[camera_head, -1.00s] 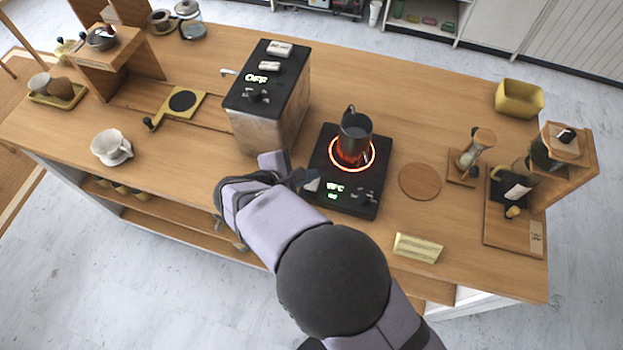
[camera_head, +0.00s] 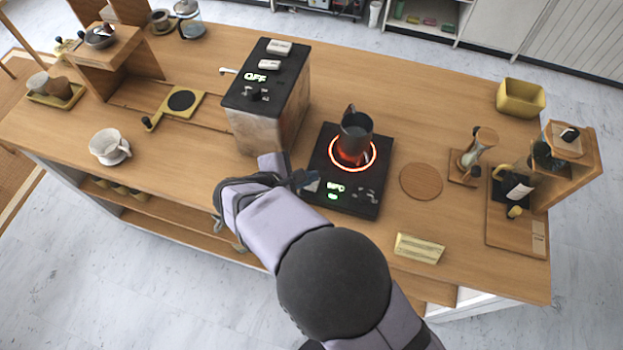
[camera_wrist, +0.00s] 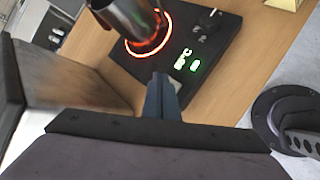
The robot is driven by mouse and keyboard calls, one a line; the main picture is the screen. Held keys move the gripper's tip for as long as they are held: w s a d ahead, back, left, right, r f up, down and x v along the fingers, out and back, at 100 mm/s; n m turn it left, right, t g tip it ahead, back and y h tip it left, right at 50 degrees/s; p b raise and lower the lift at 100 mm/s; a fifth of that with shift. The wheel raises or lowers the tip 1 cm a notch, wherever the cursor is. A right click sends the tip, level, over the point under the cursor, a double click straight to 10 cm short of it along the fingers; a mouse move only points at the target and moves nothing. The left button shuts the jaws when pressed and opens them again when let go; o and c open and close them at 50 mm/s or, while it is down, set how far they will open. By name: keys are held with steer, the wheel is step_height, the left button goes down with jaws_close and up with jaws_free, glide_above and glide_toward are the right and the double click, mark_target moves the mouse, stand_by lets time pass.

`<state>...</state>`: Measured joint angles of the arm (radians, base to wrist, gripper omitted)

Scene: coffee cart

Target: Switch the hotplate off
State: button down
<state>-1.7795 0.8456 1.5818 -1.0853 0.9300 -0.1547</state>
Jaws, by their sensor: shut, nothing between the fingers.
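The hotplate (camera_head: 349,194) is a black slab with a ring (camera_head: 371,165) glowing red-orange. Its front panel has a lit green display (camera_head: 335,187), a small green light (camera_head: 332,197) and a dark knob (camera_head: 367,195). A dark metal pot (camera_head: 356,134) stands on the ring. In the wrist view the hotplate (camera_wrist: 217,46), pot (camera_wrist: 122,17) and knob (camera_wrist: 212,18) also show. My gripper (camera_wrist: 160,80) is shut and empty, its fingertips at the hotplate's front left corner, over or beside a pale switch (camera_head: 312,185). I cannot tell whether they touch it.
A boxy machine (camera_head: 268,105) reading OFF stands just left of the hotplate. A round wooden mat (camera_head: 421,181) and an hourglass stand (camera_head: 478,150) are to its right. A yellow sign block (camera_head: 419,248) lies near the front edge.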

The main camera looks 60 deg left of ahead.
steer(key=shift+f+b, duration=0.5)
stand_by(0.5)
steer(key=shift+r, duration=0.15)
steer(key=shift+r+p, duration=0.6)
steer(key=shift+r, duration=0.2)
steer(key=shift+r, duration=0.15)
steer(key=shift+r+p, duration=1.95)
steer(key=shift+r, duration=0.9)
